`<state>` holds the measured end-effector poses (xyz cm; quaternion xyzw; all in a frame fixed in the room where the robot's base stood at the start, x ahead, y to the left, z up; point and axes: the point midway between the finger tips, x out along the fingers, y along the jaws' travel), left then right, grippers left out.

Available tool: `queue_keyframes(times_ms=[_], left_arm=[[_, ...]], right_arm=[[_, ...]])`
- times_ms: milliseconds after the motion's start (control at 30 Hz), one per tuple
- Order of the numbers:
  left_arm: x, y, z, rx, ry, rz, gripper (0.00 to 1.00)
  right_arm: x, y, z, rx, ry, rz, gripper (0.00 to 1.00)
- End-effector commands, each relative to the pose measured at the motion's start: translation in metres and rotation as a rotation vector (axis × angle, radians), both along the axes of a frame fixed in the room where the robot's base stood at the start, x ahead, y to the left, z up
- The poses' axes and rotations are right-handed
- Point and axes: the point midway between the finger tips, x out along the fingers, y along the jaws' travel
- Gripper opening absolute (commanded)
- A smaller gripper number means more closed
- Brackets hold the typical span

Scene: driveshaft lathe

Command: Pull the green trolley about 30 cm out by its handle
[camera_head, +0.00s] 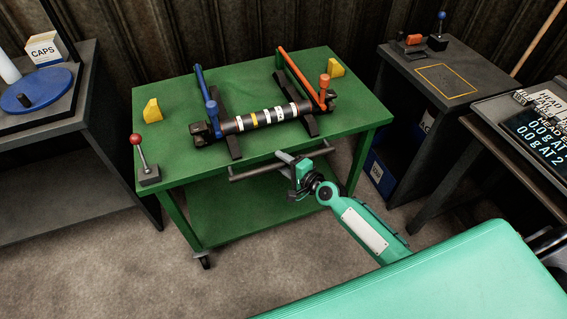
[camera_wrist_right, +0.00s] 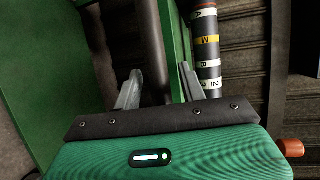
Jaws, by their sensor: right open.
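The green trolley (camera_head: 352,112) stands in the middle of the head view, with a flat top, a lower shelf and castors. Its dark bar handle (camera_head: 252,173) runs along the near side, just below the top. My right gripper (camera_head: 287,160) is at the middle of the handle. In the right wrist view, the handle (camera_wrist_right: 152,50) passes between the two open grey fingers (camera_wrist_right: 158,88), with gaps visible at its sides. The fingertips are partly hidden in the head view. My left gripper is not in view.
A banded dark shaft (camera_head: 268,116) lies on the trolley in two black supports with blue and orange levers. A red-knobbed lever (camera_head: 147,165) stands at the near left corner. Dark tables flank the trolley, left (camera_head: 70,125) and right (camera_head: 415,75). Floor in front is clear.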

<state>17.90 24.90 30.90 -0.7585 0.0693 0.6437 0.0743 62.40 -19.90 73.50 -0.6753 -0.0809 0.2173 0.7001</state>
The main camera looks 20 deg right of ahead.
Motion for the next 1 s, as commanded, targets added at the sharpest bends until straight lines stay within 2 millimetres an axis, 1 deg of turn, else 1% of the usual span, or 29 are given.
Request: queue_keyframes(times_ms=[167,467,600,733,867,1000], left_arm=[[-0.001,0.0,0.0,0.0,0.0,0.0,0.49],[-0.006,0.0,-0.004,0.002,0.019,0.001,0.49],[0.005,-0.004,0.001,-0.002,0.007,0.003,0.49],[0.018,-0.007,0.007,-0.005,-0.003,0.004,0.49],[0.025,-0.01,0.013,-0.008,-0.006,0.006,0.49],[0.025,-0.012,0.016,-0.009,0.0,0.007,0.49]], right_arm=[[-0.014,-0.007,0.002,-0.002,0.001,-0.001,0.41],[-0.067,-0.031,0.01,-0.003,0.003,0.001,0.41],[-0.09,-0.042,0.015,-0.003,0.003,0.0,0.41],[-0.107,-0.05,0.019,-0.002,0.002,0.0,0.41],[-0.117,-0.055,0.022,-0.002,0.002,0.0,0.41],[-0.122,-0.057,0.024,0.0,0.001,0.0,0.41]])
